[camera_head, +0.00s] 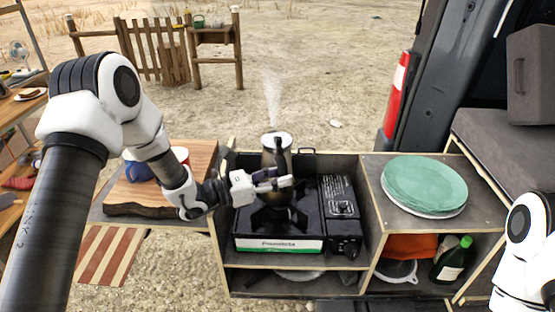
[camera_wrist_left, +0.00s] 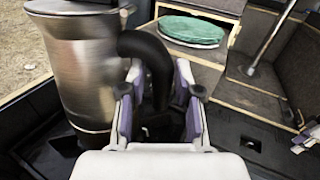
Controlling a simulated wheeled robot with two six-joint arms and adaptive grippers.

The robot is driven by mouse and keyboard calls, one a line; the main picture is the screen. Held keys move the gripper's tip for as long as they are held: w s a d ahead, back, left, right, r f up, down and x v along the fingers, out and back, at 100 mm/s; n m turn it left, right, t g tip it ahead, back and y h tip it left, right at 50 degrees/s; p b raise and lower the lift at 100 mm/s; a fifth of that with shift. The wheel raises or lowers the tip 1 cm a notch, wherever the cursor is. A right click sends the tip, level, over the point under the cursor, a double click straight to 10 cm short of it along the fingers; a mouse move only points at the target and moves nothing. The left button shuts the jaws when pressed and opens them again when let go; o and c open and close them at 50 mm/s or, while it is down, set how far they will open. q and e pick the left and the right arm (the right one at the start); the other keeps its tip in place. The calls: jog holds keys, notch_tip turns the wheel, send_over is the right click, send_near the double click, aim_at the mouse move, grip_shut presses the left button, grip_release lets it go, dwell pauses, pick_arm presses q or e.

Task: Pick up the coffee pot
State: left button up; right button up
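The coffee pot (camera_head: 270,152) is a metal pot with a black handle, standing upright on the black camping stove (camera_head: 250,228). Pale steam rises above it. In the left wrist view its steel body (camera_wrist_left: 85,75) fills the upper left. My left gripper (camera_head: 289,182) is at the pot's near right side. In the left wrist view my left gripper (camera_wrist_left: 160,105) has its two fingers apart, one on each side of the black handle (camera_wrist_left: 152,55). A gap shows between the handle and the right finger.
Green plates (camera_head: 425,184) lie stacked on the counter right of the stove. A green bottle (camera_head: 453,260) and an orange item (camera_head: 408,246) sit on the shelf below. A wooden board (camera_head: 150,195) with blue and red items is at left.

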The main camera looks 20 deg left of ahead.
pick_arm(q)
jog(key=shift+w+d+f, duration=0.1)
jog(key=shift+w+d, duration=0.35)
jog(key=shift+d, duration=0.15)
jog(key=shift+s+a, duration=0.1)
jog(key=shift+a, duration=0.05)
grip_shut()
jog(key=shift+r, duration=0.2)
